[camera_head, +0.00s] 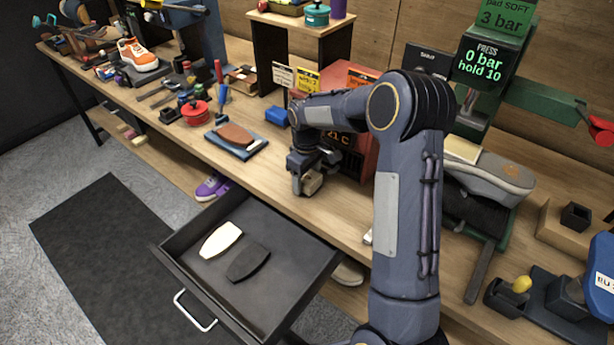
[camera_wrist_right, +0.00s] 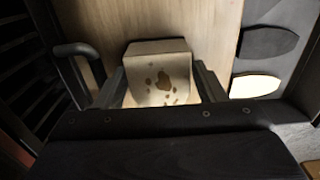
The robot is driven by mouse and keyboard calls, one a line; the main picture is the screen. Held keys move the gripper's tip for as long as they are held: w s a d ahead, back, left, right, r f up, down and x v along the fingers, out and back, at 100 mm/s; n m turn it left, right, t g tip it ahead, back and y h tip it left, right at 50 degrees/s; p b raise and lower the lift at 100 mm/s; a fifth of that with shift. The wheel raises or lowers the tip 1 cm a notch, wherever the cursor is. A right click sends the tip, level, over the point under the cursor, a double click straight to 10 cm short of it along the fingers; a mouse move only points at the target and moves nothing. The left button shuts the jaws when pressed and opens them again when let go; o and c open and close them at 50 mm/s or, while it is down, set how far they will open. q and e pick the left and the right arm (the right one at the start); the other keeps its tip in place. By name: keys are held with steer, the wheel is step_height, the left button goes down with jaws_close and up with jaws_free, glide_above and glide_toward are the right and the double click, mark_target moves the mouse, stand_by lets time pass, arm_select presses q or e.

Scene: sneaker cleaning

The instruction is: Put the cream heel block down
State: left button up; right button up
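The cream heel block (camera_wrist_right: 158,72) is between the two fingers of my right gripper (camera_wrist_right: 160,88) in the right wrist view. It has brown spots on its face. In the head view the block (camera_head: 312,184) shows at the tip of my right gripper (camera_head: 308,176), over the front part of the workbench (camera_head: 335,212), just behind the open drawer. The fingers lie along both sides of the block. I cannot tell whether its underside touches the bench. My left gripper is not in view.
An open drawer (camera_head: 180,250) holds a cream insole (camera_head: 221,240) and a dark insole (camera_head: 247,263). A brown sole piece on a dark board (camera_head: 250,153) and a blue block (camera_head: 277,116) lie to the left. A press with a grey shoe (camera_head: 490,175) stands right of my arm.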

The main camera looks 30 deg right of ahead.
mark_target(307, 176)
steer(key=shift+o, duration=0.7)
steer(key=shift+r, duration=0.1)
steer(key=shift+r, duration=0.25)
step_height(307, 176, up, 10)
steer(key=r, duration=0.1)
steer(key=s+a+r+m+t+y, duration=0.1)
steer(key=s+a+r+m+t, duration=0.1)
steer(key=s+r, duration=0.45)
steer(key=s+a+f+m+t+y, duration=0.1)
steer(key=s+a, duration=0.3)
steer(key=s, duration=0.7)
steer(key=s+a+f+m+t+y, duration=0.1)
steer(key=s+a+f+m+t, duration=0.1)
steer(key=s, duration=0.9)
steer(key=a+f+m, duration=0.1)
steer(key=a+f, duration=0.1)
steer(key=a, duration=0.1)
steer(key=shift+s+a+t+y, duration=0.3)
steer(key=shift+y, duration=0.1)
